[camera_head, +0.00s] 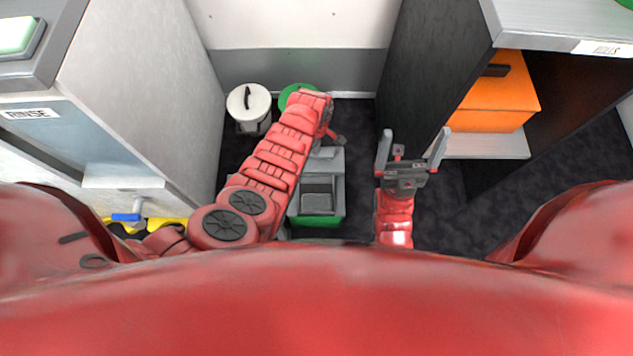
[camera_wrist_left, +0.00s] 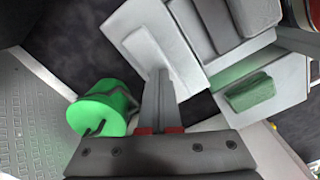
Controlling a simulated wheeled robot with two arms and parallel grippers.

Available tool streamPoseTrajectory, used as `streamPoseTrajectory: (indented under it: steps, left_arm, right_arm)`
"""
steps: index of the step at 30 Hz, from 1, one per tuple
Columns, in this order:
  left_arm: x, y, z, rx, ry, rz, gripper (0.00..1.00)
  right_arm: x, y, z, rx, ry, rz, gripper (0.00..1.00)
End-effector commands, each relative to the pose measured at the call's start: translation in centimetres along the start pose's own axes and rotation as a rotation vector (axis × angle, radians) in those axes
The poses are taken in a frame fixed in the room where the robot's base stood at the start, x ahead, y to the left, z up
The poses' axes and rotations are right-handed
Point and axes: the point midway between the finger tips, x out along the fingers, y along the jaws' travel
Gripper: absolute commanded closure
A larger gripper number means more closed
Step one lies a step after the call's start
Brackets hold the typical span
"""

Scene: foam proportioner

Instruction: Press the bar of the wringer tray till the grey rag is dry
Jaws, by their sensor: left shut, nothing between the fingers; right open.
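The grey wringer tray (camera_head: 317,186) sits on a green base (camera_head: 318,221) on the floor in the head view. Its grey panels (camera_wrist_left: 197,28) also show at the top of the left wrist view. I cannot surely pick out its bar or the grey rag. My left gripper (camera_head: 338,138) is near the tray's far end and mostly hidden behind its own arm. In the left wrist view its fingers (camera_wrist_left: 160,75) are shut and empty, with the tips in front of a pale grey panel; contact is unclear. My right gripper (camera_head: 411,148) is open and empty, right of the tray.
A cabinet marked RINSE (camera_head: 32,114) bounds the left. A shelf with an orange box (camera_head: 493,98) bounds the right. Dark floor (camera_head: 445,215) is clear right of my right gripper.

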Motion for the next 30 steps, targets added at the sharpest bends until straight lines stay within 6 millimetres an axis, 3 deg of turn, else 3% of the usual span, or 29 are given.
streamPoseTrajectory:
  steps: [11,30]
  left_arm:
    - [-0.1,-0.1,0.1,0.001,-0.002,-0.003,1.0]
    - [-5.5,-0.1,0.1,0.001,-0.002,-0.002,1.0]
  right_arm:
    - [0.2,0.0,0.0,0.0,0.0,0.0,0.0]
    - [5.7,0.3,-1.0,0.0,0.0,0.0,0.0]
